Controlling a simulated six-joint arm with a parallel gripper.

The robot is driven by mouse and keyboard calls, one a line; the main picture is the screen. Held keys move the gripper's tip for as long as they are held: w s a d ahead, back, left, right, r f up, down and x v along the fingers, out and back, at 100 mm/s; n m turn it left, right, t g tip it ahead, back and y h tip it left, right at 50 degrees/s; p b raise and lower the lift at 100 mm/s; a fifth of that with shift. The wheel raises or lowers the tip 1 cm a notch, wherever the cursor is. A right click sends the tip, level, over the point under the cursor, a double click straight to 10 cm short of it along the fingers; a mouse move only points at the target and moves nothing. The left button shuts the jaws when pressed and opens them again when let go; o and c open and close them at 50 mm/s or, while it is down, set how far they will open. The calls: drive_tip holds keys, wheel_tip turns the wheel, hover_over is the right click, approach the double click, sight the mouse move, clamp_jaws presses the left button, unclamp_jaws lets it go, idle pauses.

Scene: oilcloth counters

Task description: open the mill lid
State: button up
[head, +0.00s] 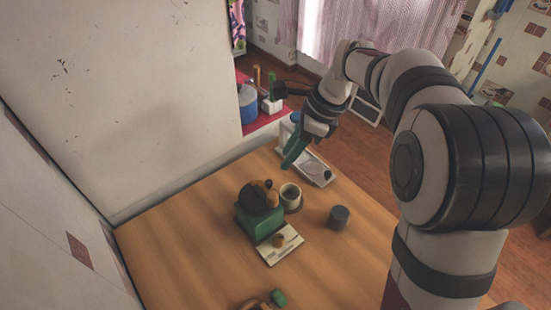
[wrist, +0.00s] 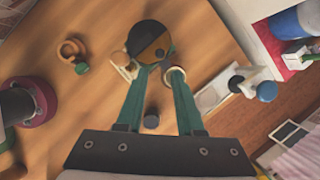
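The mill (head: 258,219) is a green box with a dark round top on the wooden counter. In the wrist view its round top (wrist: 140,35) is part dark and part brown, with a small dark knob (wrist: 159,54) near its edge; I cannot tell whether the lid is raised. My gripper (head: 291,160) has green fingers and hangs above the counter, behind and right of the mill, apart from it. The wrist view shows the fingers (wrist: 157,70) spread with nothing held between them.
A pale cup (head: 291,198) stands close right of the mill. A dark grey cylinder (head: 339,217) stands farther right. A pale tray (head: 318,172) lies behind them. A pale board (head: 290,247) is in front of the mill; a green block (head: 278,297) lies nearer. The left counter is clear.

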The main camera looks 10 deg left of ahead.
sight(270, 182)
drive_tip(key=x, duration=0.9)
drive_tip(key=shift+f, duration=0.2)
clamp_jaws()
